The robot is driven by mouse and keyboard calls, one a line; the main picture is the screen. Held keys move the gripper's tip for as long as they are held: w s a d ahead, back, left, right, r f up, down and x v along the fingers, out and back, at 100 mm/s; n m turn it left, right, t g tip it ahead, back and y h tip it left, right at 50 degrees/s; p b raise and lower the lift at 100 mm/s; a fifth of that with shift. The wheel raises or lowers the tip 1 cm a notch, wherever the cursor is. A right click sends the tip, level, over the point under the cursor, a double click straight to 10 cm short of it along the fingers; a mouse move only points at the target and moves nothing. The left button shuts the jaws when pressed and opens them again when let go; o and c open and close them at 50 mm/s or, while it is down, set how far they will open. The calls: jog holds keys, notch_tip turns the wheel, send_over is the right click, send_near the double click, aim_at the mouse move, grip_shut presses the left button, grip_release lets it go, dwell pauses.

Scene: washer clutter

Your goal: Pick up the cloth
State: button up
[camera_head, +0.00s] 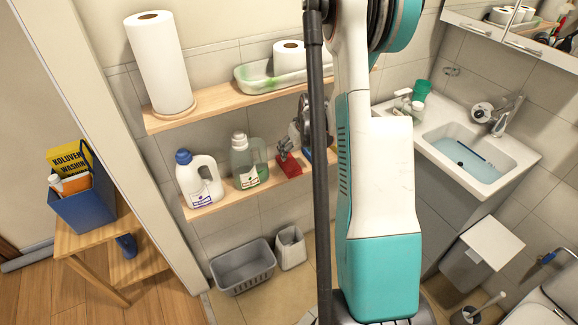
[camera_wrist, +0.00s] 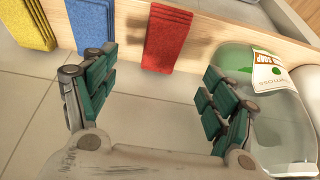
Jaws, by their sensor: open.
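Three folded cloths hang over the wooden shelf edge in the wrist view: a yellow cloth (camera_wrist: 27,22), a blue cloth (camera_wrist: 92,24) and a red cloth (camera_wrist: 168,38). The task does not say which one. My gripper (camera_wrist: 157,82) is open and empty, with its green-padded fingers spread apart. The red cloth lies ahead of the gap between the fingers, apart from them. In the head view the red cloth (camera_head: 289,169) shows on the lower shelf, while my arm hides much of the other cloths.
A clear bottle with green contents (camera_wrist: 285,115) stands close beside my right finger. In the head view, a white jug (camera_head: 199,185) stands left on the lower shelf (camera_head: 225,202). The upper shelf (camera_head: 215,104) holds a paper roll (camera_head: 160,62). A grey basket (camera_head: 243,270) sits below.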

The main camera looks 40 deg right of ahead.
jog(key=b, duration=0.1)
send_over(289, 162)
jog(key=s, duration=0.3)
jog(key=f, duration=0.4)
jog(key=shift+w+f, duration=0.1)
jog(key=shift+w, duration=0.15)
jog(key=shift+a+b+x, duration=0.15)
jog(key=shift+b+x, duration=0.55)
jog(key=shift+x, duration=0.65)
jog(key=shift+a+b+x, duration=0.1)
jog(key=shift+b+x, duration=0.55)
jog(key=shift+x, duration=0.7)
jog(key=shift+w, duration=0.15)
jog(key=shift+c, duration=0.4)
jog(key=c, duration=1.1)
